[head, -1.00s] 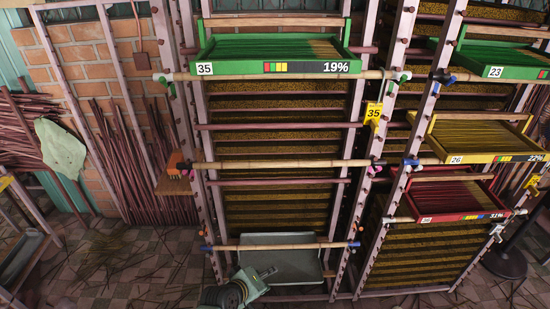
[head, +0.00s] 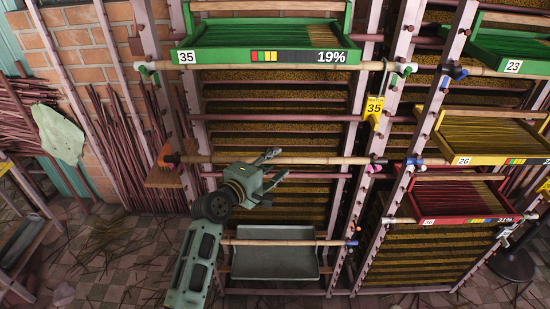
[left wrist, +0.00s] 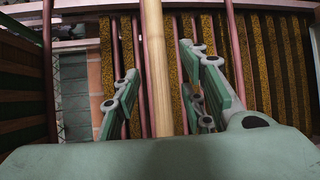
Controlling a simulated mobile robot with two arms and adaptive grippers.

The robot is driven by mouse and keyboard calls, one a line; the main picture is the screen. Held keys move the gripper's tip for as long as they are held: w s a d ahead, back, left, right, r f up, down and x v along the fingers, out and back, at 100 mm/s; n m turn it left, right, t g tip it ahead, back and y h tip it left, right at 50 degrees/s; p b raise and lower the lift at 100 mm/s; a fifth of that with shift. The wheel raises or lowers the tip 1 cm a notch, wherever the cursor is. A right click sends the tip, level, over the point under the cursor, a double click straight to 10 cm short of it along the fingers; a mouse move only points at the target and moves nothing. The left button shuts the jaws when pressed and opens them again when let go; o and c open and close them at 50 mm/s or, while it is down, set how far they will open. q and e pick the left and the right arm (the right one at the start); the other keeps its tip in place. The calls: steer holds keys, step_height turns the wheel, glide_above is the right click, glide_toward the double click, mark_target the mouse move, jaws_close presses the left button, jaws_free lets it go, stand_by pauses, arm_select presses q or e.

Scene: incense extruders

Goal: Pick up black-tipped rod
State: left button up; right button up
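The pale bamboo rod (head: 325,160) with dark, apparently black, ends lies level across the middle of the central rack in the head view. My left gripper (head: 277,166) is at the rod's middle, with its fingers pointing right and toward the rack. In the left wrist view the bamboo rod (left wrist: 155,65) runs upright in the picture between the two spread fingers of the gripper (left wrist: 160,82). The fingers are open, with a gap on both sides of the rod. My right gripper is not in view.
A green tray (head: 265,57) marked 35 sits above on another bamboo rod (head: 225,67). A grey tray (head: 275,265) hangs below by a blue-tipped rod (head: 300,242). Thin dark red bars cross the rack behind. Yellow (head: 490,140) and red (head: 455,200) trays stand at the right.

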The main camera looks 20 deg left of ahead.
arm_select(q)
steer(key=shift+x, duration=0.95)
steer(key=shift+a, duration=0.1)
jaws_close()
